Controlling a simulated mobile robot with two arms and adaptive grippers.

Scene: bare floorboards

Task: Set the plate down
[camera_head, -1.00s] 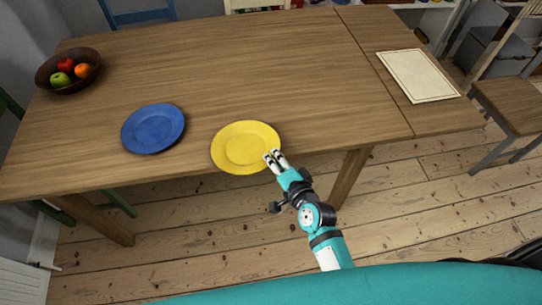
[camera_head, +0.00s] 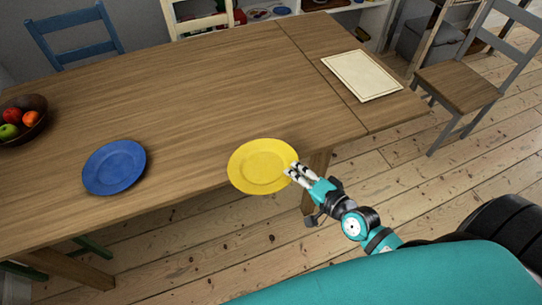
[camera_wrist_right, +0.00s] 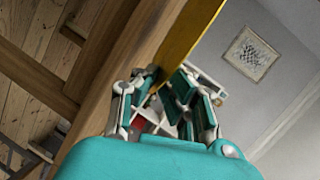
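A yellow plate (camera_head: 258,168) is at the front edge of the wooden table in the head view, right of the blue plate. My right gripper (camera_head: 292,170) is shut on its right rim. The plate looks roughly level; whether it touches the table I cannot tell. In the right wrist view, the yellow plate (camera_wrist_right: 188,32) shows edge-on as a narrow band running up from between the fingers of my right gripper (camera_wrist_right: 160,92). The wooden table (camera_head: 190,90) lies under or just beside the plate. My left gripper is not in view.
A blue plate (camera_head: 114,166) lies on the table at the left. A bowl of fruit (camera_head: 32,126) stands at the far left edge. A cream rectangular mat (camera_head: 362,77) lies at the right end. The table's middle is clear. A wooden-seated chair (camera_head: 458,86) stands at the right.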

